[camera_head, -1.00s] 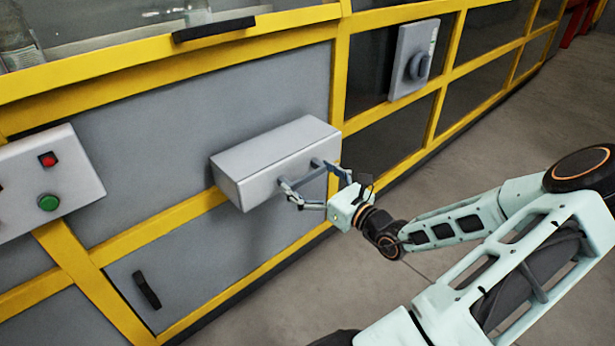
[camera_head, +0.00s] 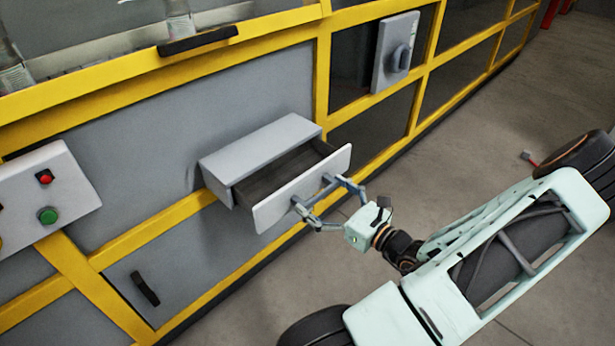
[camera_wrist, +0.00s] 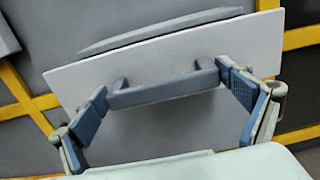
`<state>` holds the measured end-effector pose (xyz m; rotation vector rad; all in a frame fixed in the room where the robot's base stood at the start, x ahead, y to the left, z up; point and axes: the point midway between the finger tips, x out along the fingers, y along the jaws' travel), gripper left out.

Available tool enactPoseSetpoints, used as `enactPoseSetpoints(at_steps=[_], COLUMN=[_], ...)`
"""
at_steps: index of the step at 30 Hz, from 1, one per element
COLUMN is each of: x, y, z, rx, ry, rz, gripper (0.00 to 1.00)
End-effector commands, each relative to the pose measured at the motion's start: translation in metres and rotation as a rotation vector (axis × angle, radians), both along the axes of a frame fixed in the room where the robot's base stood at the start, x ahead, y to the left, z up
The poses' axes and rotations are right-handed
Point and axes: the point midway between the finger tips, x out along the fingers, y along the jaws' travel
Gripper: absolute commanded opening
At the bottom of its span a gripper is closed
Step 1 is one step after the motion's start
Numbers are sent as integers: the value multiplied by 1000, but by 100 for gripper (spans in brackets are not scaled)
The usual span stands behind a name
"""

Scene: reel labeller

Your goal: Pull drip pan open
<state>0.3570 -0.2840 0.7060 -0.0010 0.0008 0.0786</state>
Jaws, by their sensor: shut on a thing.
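The drip pan (camera_head: 272,211) is a grey drawer with a pale front panel, partly slid out of its grey housing (camera_head: 262,146) on the machine's side. Its dark, empty-looking inside shows between housing and front. My gripper (camera_head: 318,197) is at the bar handle on the front panel, its two fingers at the handle's two ends. In the wrist view, my gripper (camera_wrist: 166,94) has a blue-padded finger at each end of the grey handle (camera_wrist: 160,90), shut on it. The pale front panel (camera_wrist: 165,60) fills the middle of that view.
A panel with red and green buttons (camera_head: 45,200) is at the left. A grey box with a rotary switch (camera_head: 395,53) is on the yellow frame (camera_head: 321,70). A black door handle (camera_head: 145,288) is below. The concrete floor (camera_head: 455,130) is open at the right.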

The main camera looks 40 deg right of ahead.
Motion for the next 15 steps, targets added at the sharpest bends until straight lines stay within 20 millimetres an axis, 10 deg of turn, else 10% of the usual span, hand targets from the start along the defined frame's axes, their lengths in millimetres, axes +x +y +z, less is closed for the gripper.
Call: enactPoseSetpoints(at_steps=[12, 13, 15], x=[-9, -9, -9], y=[-1, -1, -1], z=[-1, -1, -1], rx=[2, 2, 2], ry=[0, 0, 0], rz=[-2, -2, -2], gripper=[50, 96, 100])
